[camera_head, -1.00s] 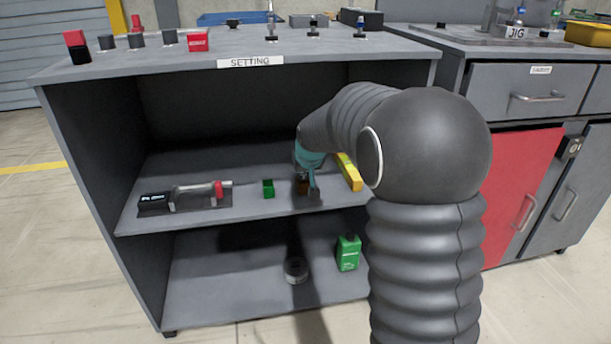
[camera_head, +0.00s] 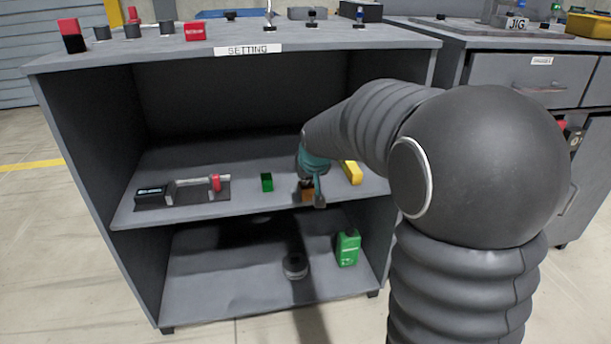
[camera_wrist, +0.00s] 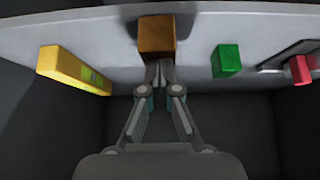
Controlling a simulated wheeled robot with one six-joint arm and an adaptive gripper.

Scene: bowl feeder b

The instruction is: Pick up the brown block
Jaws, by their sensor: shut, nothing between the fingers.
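The brown block (camera_head: 307,195) sits on the middle shelf near its front edge, partly hidden behind my gripper (camera_head: 318,203) in the head view. In the wrist view the brown block (camera_wrist: 157,38) stands just beyond the fingertips of my gripper (camera_wrist: 160,66). The fingers are closed together with nothing between them. The tips are very close to the block's near face; I cannot tell whether they touch it.
A green block (camera_head: 267,182) and a yellow item (camera_head: 351,172) flank the brown block on the shelf (camera_head: 240,208). A device with a red part (camera_head: 216,183) lies at left. A green container (camera_head: 347,249) and a round grey object (camera_head: 295,268) are on the lower shelf.

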